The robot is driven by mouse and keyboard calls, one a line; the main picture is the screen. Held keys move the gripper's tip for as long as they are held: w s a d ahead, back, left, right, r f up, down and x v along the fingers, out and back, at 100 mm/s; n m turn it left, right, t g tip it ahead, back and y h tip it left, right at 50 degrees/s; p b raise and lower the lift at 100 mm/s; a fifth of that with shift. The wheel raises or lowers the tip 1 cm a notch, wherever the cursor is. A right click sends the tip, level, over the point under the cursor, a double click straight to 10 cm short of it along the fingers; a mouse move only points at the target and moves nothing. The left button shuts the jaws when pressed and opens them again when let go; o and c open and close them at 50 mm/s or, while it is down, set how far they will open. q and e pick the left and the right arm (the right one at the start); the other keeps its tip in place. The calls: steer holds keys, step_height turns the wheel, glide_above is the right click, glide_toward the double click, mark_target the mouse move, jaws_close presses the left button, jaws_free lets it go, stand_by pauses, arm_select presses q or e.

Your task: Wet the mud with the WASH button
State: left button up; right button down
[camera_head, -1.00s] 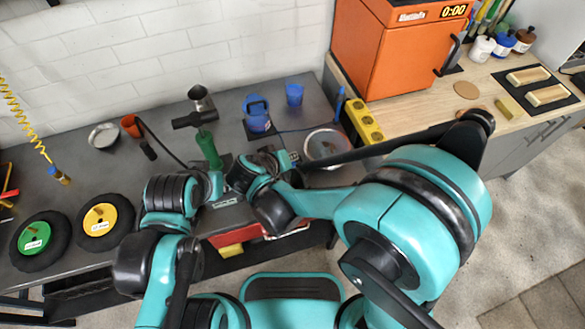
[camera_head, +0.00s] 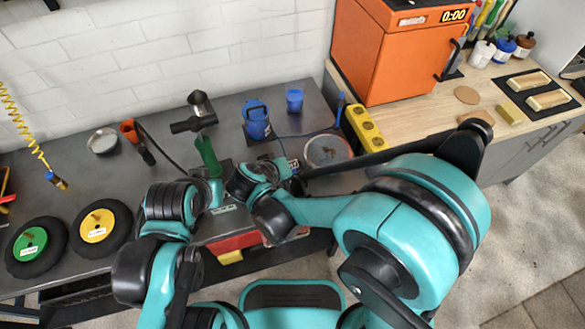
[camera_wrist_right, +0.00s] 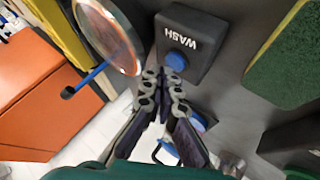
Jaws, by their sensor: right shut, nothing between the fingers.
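The dark WASH box (camera_wrist_right: 195,42) with its round blue button (camera_wrist_right: 181,60) shows in the right wrist view. My right gripper (camera_wrist_right: 173,78) is shut and empty, with its fingertips right at the button; I cannot tell whether they press it. In the head view my right gripper (camera_head: 287,169) is beside the box, which it and the arm mostly hide. A round metal dish (camera_head: 328,150) with brown mud stands to the right of the gripper, and its edge shows in the wrist view (camera_wrist_right: 108,38). My left gripper (camera_head: 215,192) is by the vise, its fingers unclear.
A blue jug (camera_head: 257,120) and a blue cup (camera_head: 295,100) stand behind the right gripper. A blue nozzle (camera_head: 341,108) and a yellow block (camera_head: 366,128) are near the dish. A green-handled tool (camera_head: 207,155) rises between the arms. Two wheels (camera_head: 98,229) lie left.

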steer(key=shift+f, duration=0.15)
stand_by(0.4)
steer(key=shift+f+b, duration=0.35)
steer(key=shift+b, duration=0.15)
steer(key=shift+r, duration=0.15)
steer(key=shift+r+p, duration=0.35)
step_height(320, 180, up, 6)
steer(key=p, duration=0.4)
steer(key=shift+r+p, duration=0.1)
steer(key=shift+p, duration=0.3)
